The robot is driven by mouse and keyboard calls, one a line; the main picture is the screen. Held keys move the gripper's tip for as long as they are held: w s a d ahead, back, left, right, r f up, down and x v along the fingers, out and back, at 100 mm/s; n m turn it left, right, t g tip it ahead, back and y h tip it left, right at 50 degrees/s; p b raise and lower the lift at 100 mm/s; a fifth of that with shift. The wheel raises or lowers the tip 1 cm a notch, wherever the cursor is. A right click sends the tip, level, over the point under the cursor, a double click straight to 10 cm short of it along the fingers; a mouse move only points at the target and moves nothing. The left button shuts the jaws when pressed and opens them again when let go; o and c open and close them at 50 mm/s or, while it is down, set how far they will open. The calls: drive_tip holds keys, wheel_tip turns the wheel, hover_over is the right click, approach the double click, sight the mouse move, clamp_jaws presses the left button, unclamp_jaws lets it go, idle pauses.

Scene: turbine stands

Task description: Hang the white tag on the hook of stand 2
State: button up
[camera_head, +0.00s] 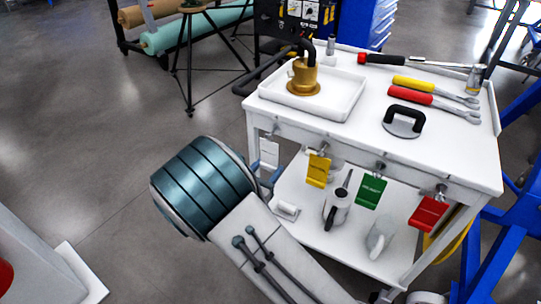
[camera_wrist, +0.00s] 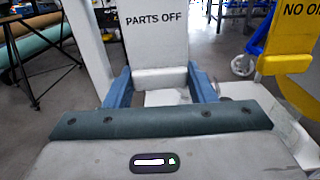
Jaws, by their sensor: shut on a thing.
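The white tag (camera_head: 268,153) is below the front edge of the white cart at its left end, close to the leftmost hook (camera_head: 275,131). In the wrist view the white tag (camera_wrist: 157,45) reads "PARTS OFF" and stands upright between the blue fingers. My gripper (camera_wrist: 158,76) is shut on its lower part. In the head view my gripper (camera_head: 267,178) is partly hidden behind my own wrist. The tag's top is out of the wrist view, and I cannot tell whether it is on the hook. No stand number is readable.
A yellow tag (camera_head: 318,170), a green tag (camera_head: 371,191) and a red tag (camera_head: 428,214) hang along the cart (camera_head: 455,150). Its lower shelf holds a dark-handled jug (camera_head: 337,208). A blue frame (camera_head: 515,215) stands at the right.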

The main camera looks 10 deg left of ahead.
drive_tip(key=shift+s, duration=0.1)
drive_tip(key=shift+p+v, duration=0.3)
drive_tip(key=shift+v, duration=0.95)
